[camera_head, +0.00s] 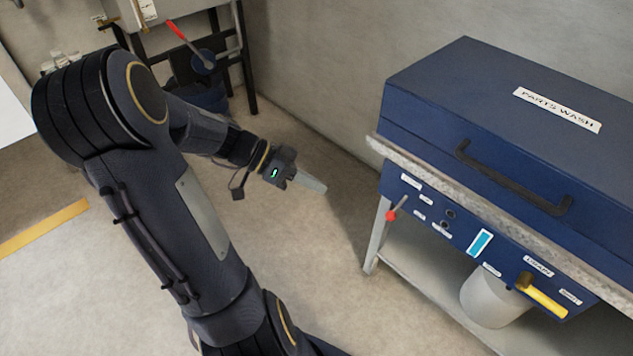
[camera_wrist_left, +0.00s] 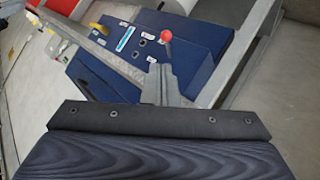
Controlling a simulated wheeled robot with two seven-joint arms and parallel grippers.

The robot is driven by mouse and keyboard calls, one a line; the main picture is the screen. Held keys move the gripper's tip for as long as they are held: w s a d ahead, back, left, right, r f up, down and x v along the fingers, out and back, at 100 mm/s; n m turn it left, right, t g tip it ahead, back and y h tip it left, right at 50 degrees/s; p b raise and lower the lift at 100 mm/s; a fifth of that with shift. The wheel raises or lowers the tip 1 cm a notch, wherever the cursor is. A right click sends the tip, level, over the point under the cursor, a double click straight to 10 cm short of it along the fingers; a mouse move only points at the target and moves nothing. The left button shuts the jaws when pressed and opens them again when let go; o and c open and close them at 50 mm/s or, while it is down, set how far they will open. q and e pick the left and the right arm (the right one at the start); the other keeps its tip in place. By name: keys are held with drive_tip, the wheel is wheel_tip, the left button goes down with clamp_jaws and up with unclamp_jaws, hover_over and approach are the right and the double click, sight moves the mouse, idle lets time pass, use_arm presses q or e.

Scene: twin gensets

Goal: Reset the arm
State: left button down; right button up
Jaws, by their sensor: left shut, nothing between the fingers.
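My left arm comes in from the left of the head view, bent at the elbow, with its forearm angled down to the right. My left gripper (camera_head: 313,184) is shut and empty, in open air to the left of the blue parts washer (camera_head: 440,85). In the left wrist view the shut gripper fingers (camera_wrist_left: 163,85) point toward the washer, which shows tilted behind them. A red-knobbed lever (camera_head: 391,215) on the washer's front panel appears just beyond the fingertips in the left wrist view (camera_wrist_left: 167,36); the gripper looks apart from it. My right gripper is not in view.
The washer has a black lid handle (camera_head: 512,182) and a yellow-handled valve (camera_head: 543,297). A pale bucket (camera_head: 492,300) stands on the shelf below. A stand with a red-handled lever (camera_head: 177,31) is at the back left. The floor between is clear.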

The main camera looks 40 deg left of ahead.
use_arm(q)
drive_tip(key=s+d+r+n+y, duration=0.3)
drive_tip(key=s+d+n+y, duration=0.3)
drive_tip(key=s+d, duration=0.55)
wheel_tip(320, 180, up, 18)
drive_tip(key=p, duration=1.8)
drive_tip(key=shift+d+n+g+p, duration=0.3)
drive_tip(key=shift+d+n, duration=0.1)
drive_tip(key=shift+d, duration=0.05)
